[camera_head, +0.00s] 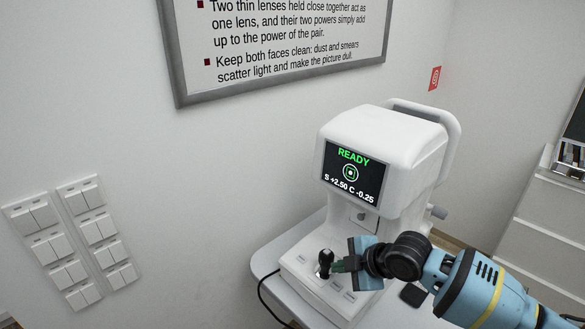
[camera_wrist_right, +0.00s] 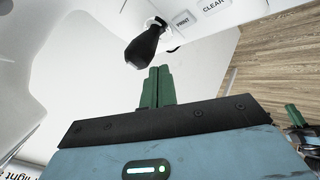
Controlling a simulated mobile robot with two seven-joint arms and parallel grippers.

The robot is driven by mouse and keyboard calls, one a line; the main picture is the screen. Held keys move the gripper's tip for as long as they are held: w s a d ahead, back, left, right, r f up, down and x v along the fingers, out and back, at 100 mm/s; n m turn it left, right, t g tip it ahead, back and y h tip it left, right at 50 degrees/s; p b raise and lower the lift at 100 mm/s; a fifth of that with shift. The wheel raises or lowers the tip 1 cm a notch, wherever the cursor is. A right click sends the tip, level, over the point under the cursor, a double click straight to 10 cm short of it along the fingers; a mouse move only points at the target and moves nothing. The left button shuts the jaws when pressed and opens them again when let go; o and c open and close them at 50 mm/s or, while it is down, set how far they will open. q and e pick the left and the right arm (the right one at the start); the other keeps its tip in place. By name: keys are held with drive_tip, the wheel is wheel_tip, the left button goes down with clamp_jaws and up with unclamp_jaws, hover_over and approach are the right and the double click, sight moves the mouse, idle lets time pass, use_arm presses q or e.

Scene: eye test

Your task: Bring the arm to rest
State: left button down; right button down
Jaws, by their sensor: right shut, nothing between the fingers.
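My right gripper (camera_head: 340,265) is shut and empty beside the black joystick (camera_head: 325,259) on the base of the white eye-test machine (camera_head: 375,130). In the right wrist view its green fingers (camera_wrist_right: 158,86) are together, with the black joystick (camera_wrist_right: 147,46) just past their tips. A small gap shows between them there. The machine's screen (camera_head: 353,174) reads READY, S +2.50 C -0.25. A green, black and blue part at the right wrist view's edge looks like my left gripper (camera_wrist_right: 294,117); its fingers are too small to judge.
The machine stands on a pale table (camera_head: 268,262). Buttons marked PRINT (camera_wrist_right: 183,20) and CLEAR (camera_wrist_right: 213,5) sit by the joystick. A wall board (camera_head: 270,50) hangs behind; switch panels (camera_head: 48,245) are at left. A white cabinet (camera_head: 545,235) stands at right.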

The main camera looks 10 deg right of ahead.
drive_tip(key=s+a+f+m+t+y, duration=0.1)
drive_tip(key=s+a+f+m, duration=0.25)
drive_tip(key=s+f, duration=0.3)
drive_tip(key=s+a+f+m+t, duration=0.1)
drive_tip(key=s+a+f+m, duration=0.1)
drive_tip(key=s+f+m, duration=0.4)
drive_tip(key=s+d+f+m+h, duration=0.1)
drive_tip(key=s+d+f+m, duration=0.1)
drive_tip(key=s, duration=0.5)
drive_tip(key=s+d+f+m+h, duration=0.2)
drive_tip(key=s+d+f+m, duration=0.1)
drive_tip(key=s, duration=0.4)
drive_tip(key=s+d+f+m+h, duration=0.2)
drive_tip(key=s+d+f+m, duration=0.1)
drive_tip(key=s, duration=0.4)
drive_tip(key=shift+s+d+f, duration=0.35)
drive_tip(key=shift+d+f, duration=0.35)
drive_tip(key=shift+d, duration=0.1)
drive_tip(key=shift+f, duration=0.1)
